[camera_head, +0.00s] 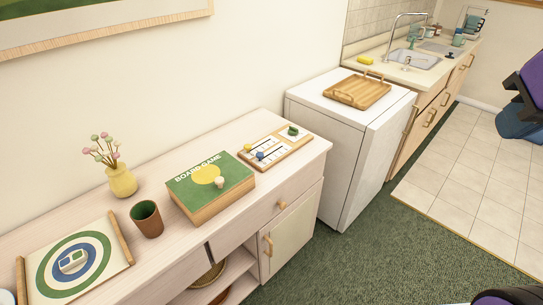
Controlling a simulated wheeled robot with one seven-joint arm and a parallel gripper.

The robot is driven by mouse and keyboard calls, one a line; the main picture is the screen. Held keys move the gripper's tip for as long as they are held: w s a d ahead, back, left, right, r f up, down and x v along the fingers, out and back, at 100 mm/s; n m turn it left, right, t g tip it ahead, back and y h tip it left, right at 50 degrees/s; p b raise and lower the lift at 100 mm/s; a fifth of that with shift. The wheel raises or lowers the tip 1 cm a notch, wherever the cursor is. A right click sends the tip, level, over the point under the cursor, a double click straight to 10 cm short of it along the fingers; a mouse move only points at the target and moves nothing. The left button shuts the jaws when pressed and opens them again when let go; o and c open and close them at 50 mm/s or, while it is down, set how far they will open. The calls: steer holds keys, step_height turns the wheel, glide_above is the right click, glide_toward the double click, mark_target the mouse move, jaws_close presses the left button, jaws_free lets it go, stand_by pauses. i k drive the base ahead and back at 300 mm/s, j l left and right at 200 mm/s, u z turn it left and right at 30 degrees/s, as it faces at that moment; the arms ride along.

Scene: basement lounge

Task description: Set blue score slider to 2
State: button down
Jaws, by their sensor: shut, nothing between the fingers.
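A wooden-edged score board (283,155) with a white face and dark scale lines lies on the right end of the pale sideboard. A blue slider knob (260,155) sits near the left, front end of its track. A yellow knob (248,147) sits just behind it on the neighbouring track. A dark green piece (293,130) is at the board's far right. The scale numbers are too small to read, so I cannot tell the blue knob's value. My gripper does not show in this view.
The sideboard (318,147) also bears a green board game box (178,188) with a pale knob-like piece on top, a brown cup (147,220), a yellow vase (120,181) and a round-target board (108,265). A white appliance (335,180) stands beside it. Green carpet (370,265) lies clear in front.

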mark_target(260, 155)
steer(key=i+j+u, duration=0.4)
steer(key=i+j, duration=0.15)
steer(key=i, duration=0.2)
